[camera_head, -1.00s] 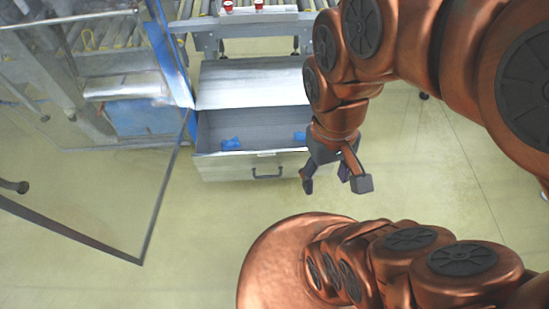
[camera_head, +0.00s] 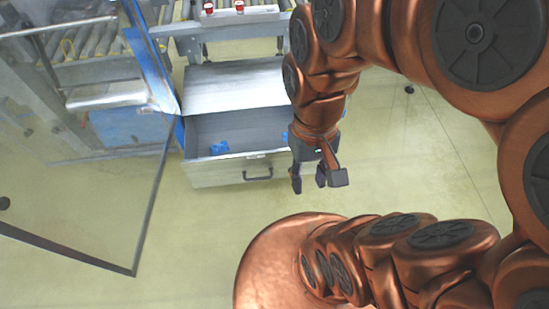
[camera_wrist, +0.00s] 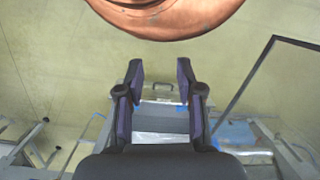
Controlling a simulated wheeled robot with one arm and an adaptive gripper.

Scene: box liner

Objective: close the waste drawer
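The waste drawer (camera_head: 222,172) stands open below the conveyor in the head view, with its grey front and dark handle (camera_head: 257,174) facing the open floor. Blue scraps lie inside it, and its right end is partly hidden by my gripper. My gripper (camera_head: 310,181) is in front of the drawer's right end, pointing down, with its fingers apart and nothing between them. In the wrist view my gripper (camera_wrist: 159,72) is open, and the drawer handle (camera_wrist: 163,88) shows small beyond the fingers, apart from them.
A clear panel with a dark frame (camera_head: 151,219) stands open to the left of the drawer. The roller conveyor (camera_head: 185,28) with red buttons (camera_head: 239,6) is behind the drawer. The floor (camera_head: 205,235) in front of the drawer is bare.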

